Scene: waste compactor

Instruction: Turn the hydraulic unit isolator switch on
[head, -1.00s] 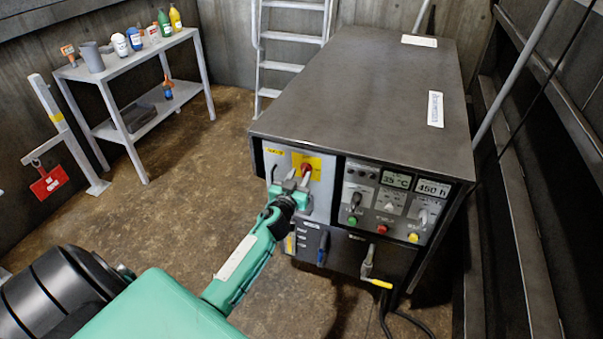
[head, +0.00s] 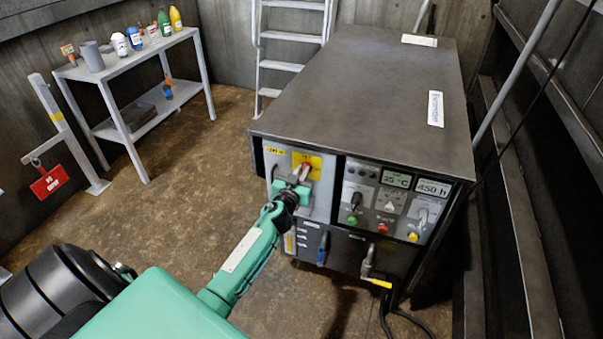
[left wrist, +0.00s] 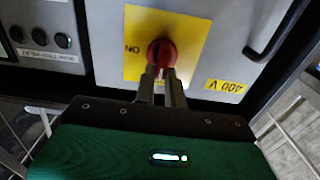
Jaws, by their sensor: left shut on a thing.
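The isolator switch is a red rotary knob (head: 305,169) on a yellow plate (head: 314,161), on the left front panel of the dark cabinet. In the left wrist view the red knob (left wrist: 162,51) sits on the yellow plate (left wrist: 134,70), with "ON" printed beside it, upside down in this picture. My left gripper (head: 299,179) is at the knob. Its two fingers (left wrist: 161,78) are shut on the knob's handle and hide its lower part. My right gripper is in neither view.
Right of the switch is a control panel with displays (head: 433,188) and buttons. A yellow-ended handle (head: 377,282) and a blue handle (head: 322,250) sit below. In the left wrist view a dark bar handle (left wrist: 270,30) is beside the plate. A bench (head: 140,58) stands far left.

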